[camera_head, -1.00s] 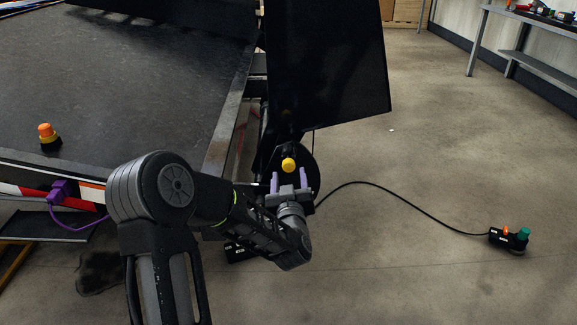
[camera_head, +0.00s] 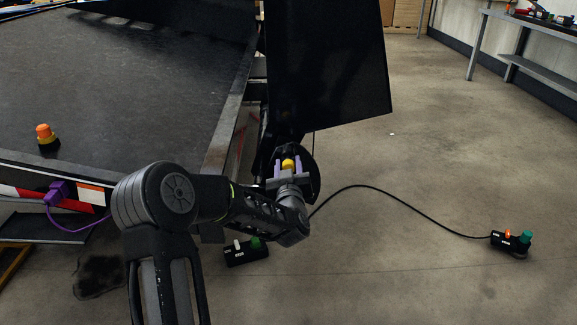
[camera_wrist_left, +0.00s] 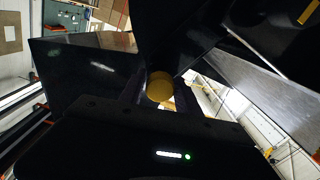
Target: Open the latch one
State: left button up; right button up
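The latch shows as a round yellow knob (camera_head: 288,164) on a dark mount at the trailer's corner, below a black upright panel. The knob (camera_wrist_left: 160,86) also shows in the left wrist view, in the middle between the fingers. My left gripper (camera_head: 291,168) has pale purple fingers that stand apart, one on each side of the knob. I cannot tell whether either finger touches it. The gripper's body hides the lower part of the mount. My right gripper is not in view.
The black panel (camera_head: 330,65) rises just behind the knob. The trailer bed (camera_head: 110,80) lies to the left, with an orange beacon (camera_head: 45,135) on it. A control box (camera_head: 246,252) is below my arm; another (camera_head: 512,241) lies right with a cable. Floor on the right is mostly clear.

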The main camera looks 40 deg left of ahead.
pick_arm(q)
grip_shut()
dwell(1.0)
